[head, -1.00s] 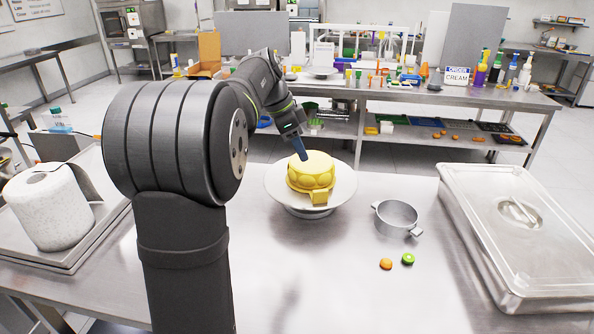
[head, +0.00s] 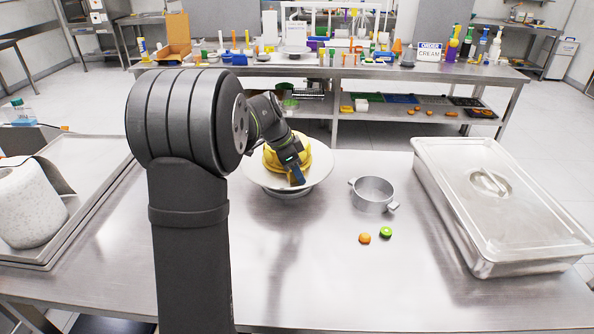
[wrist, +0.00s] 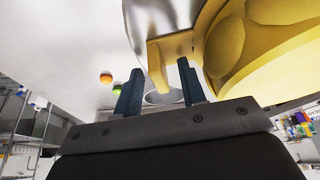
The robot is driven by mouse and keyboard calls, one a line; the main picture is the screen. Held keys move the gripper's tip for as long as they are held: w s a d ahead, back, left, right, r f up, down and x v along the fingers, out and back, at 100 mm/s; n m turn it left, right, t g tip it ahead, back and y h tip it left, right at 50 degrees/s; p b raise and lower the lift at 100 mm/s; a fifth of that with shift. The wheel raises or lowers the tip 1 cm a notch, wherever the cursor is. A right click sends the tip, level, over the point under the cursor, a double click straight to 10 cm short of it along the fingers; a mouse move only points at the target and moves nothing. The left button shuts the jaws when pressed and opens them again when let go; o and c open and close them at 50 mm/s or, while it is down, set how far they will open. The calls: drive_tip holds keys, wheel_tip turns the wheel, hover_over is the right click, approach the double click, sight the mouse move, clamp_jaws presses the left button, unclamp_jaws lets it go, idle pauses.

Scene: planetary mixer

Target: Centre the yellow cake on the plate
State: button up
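The yellow cake (head: 271,159) sits upright on the round pale plate (head: 256,179), which stands on a low base. My arm covers part of the cake in the head view, so its exact offset is hard to judge. In the wrist view the cake (wrist: 265,45) fills the upper right, with a yellow tab (wrist: 157,65) sticking out from it. My gripper (head: 297,181) is low at the cake's front. In the wrist view my gripper (wrist: 159,72) has its two blue fingers apart, with the tab between them. A gap shows beside the left finger; contact on the right is unclear.
Right of the plate are a metal ring with small handles (head: 372,194), an orange piece (head: 365,238) and a green piece (head: 386,232). A lidded steel pan (head: 500,205) fills the right side. The table's front middle is clear.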

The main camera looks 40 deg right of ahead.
clamp_jaws()
drive_tip(key=shift+w+d, duration=0.2)
drive_tip(key=shift+w, duration=0.05)
idle(0.4)
unclamp_jaws()
drive_tip(key=shift+r, duration=0.1)
drive_tip(key=v, duration=1.7)
